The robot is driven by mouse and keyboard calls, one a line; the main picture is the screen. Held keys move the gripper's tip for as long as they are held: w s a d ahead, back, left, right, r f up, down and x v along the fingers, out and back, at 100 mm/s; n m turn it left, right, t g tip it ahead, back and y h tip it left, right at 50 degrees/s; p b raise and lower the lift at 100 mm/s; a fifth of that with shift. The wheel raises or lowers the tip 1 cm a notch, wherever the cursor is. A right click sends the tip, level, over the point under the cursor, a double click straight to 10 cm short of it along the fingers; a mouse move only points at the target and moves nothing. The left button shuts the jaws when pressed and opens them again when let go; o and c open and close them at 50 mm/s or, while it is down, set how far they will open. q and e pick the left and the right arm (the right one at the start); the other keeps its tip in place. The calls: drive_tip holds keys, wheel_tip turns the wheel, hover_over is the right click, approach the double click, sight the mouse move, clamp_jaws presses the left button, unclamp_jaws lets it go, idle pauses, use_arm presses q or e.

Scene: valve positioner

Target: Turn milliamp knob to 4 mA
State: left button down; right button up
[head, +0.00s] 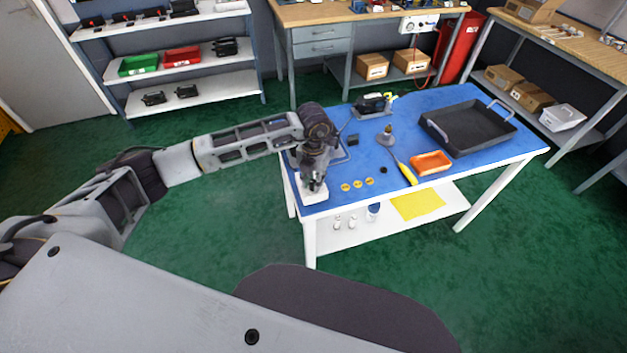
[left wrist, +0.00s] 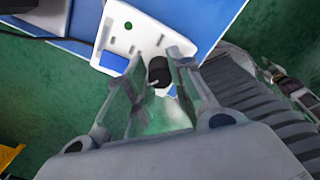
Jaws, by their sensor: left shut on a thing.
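The white milliamp device (head: 311,197) lies at the near left corner of the blue-topped table. In the left wrist view the same white box (left wrist: 122,28) shows a blue display (left wrist: 113,62) and a black round knob (left wrist: 158,72). My left gripper (head: 314,183) points down over the device. In the left wrist view its two fingers (left wrist: 156,66) stand on either side of the knob, shut on it. The gripper hides the knob in the head view. The scale and the display's reading are too small to read. My right gripper is not in view.
The table's near edge is close to the white device.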

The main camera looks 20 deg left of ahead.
sight(313, 182)
use_arm(q)
drive_tip(key=c, duration=1.2)
unclamp_jaws()
drive_tip(key=shift+r, duration=0.1)
wheel_tip(313, 182, up, 12)
